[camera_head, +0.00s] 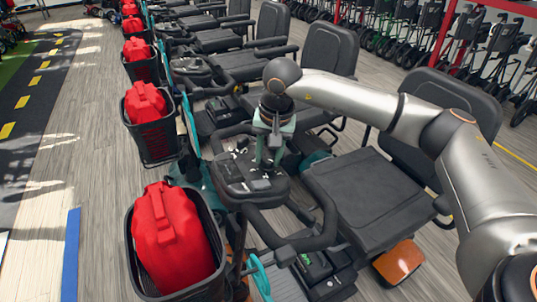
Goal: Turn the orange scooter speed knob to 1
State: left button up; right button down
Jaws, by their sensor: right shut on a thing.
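The orange scooter is the nearest one with a seat in full view; its orange rear fender (398,262) shows below the black seat. Its dark control console (232,172) sits between the black looped handlebars, behind the front basket. My right gripper (265,168) points down onto the console, its arm reaching in from the right across the seats. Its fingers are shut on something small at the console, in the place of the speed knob. The knob itself is hidden by the fingers, and its setting cannot be read. My left gripper is not in view.
A black basket (133,262) with a red bag (172,238) stands in front of the console. More scooters with black seats (329,50) and baskets with red bags run back in a row. Folded walkers (492,50) stand at the upper right. Wooden floor (85,130) is open at left.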

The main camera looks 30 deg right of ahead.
jog(key=shift+c, duration=2.4)
grip_release()
jog(key=shift+r, duration=0.1)
notch_tip(320, 180, up, 12)
jog(key=s, duration=0.2)
jog(key=shift+s, duration=0.25)
jog(key=shift+d, duration=0.1)
